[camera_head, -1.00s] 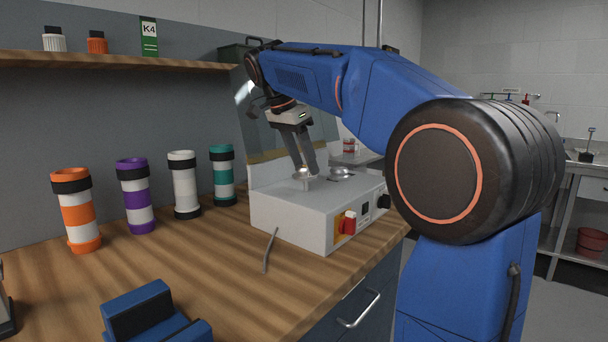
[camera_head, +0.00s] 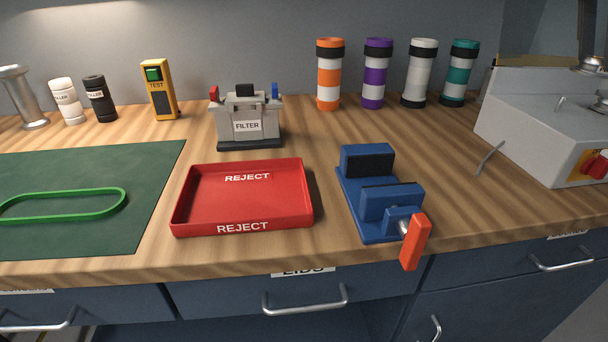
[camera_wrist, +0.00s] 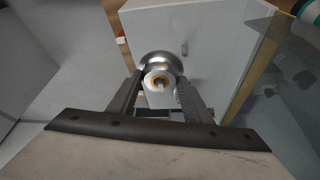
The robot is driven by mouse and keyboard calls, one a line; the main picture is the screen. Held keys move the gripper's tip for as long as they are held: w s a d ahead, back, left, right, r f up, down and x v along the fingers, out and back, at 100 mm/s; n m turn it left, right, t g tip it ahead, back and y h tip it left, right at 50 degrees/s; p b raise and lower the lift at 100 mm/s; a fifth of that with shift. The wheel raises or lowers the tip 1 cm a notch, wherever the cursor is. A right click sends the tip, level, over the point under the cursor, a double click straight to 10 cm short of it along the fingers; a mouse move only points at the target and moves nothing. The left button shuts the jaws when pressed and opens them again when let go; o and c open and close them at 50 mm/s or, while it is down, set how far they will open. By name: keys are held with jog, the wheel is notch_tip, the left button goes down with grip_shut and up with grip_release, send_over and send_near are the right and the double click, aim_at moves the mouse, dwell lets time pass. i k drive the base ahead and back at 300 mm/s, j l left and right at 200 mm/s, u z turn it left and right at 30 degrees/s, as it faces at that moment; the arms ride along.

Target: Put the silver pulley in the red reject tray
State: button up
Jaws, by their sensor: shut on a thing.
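The silver pulley (camera_wrist: 160,63) is between the fingers of my gripper (camera_wrist: 161,90) in the wrist view, with a gold-coloured ring round its bore. It also shows at the right edge of the head view (camera_head: 594,66), raised above the grey machine (camera_head: 540,125). My gripper is shut on it; only a small part of the dark fingers shows in the head view. The red reject tray (camera_head: 242,208) lies empty on the wooden bench, well to the left of the gripper, with REJECT printed inside and on its front.
A blue vise (camera_head: 380,192) with an orange handle stands right of the tray. A filter block (camera_head: 245,118) stands behind it, and a green mat (camera_head: 70,225) with a green belt lies left. Several striped tubes (camera_head: 329,75) line the back. Another silver part (camera_head: 602,101) sits on the machine.

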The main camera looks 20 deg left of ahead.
aim_at(246, 196)
jog(key=k+u, duration=0.3)
jog(key=k+j+u, duration=0.1)
jog(key=u, duration=0.2)
jog(key=k+u, duration=0.1)
jog(key=u, duration=1.45)
jog(key=k+l+u, duration=0.1)
jog(key=l, duration=0.3)
jog(key=k+l+u, duration=0.15)
jog(key=l, duration=0.25)
jog(key=k+l+u, duration=0.1)
jog(key=l, duration=0.25)
jog(key=k+l+u, duration=0.15)
jog(key=l, duration=0.2)
jog(key=k+l, duration=0.25)
jog(key=l, duration=0.25)
